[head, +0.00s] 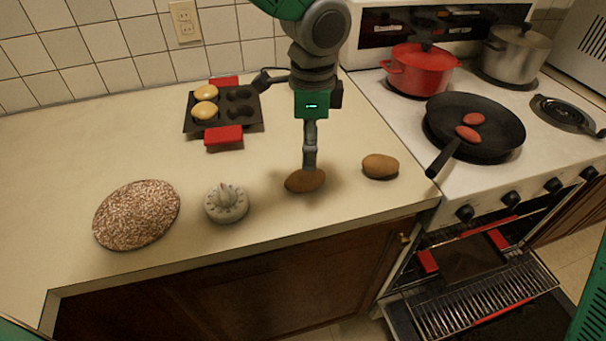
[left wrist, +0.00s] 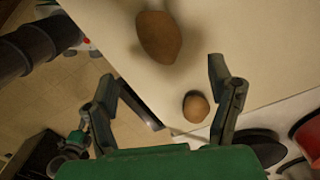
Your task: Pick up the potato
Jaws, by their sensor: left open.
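A brown potato (head: 305,182) lies on the counter near its front edge, and it shows large at the top of the left wrist view (left wrist: 158,37). A second brown potato (head: 380,167) lies to its right, close to the stove; it looks smaller in the left wrist view (left wrist: 196,107). My left gripper (head: 309,163) points down at the first potato, its fingers seen nearly edge-on and overlapping the potato's upper edge. In the left wrist view the gripper's fingers (left wrist: 160,72) are spread and empty, with the potato just beyond the tips. Contact cannot be told. My right gripper is not in view.
A grey kitchen timer (head: 227,204) and a speckled round mat (head: 137,215) lie to the left. A dark muffin tin (head: 237,115) with red handles holds buns behind. The stove at right bears a frying pan (head: 490,112), a red pot (head: 421,70) and a steel pot (head: 515,52). The oven door is open.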

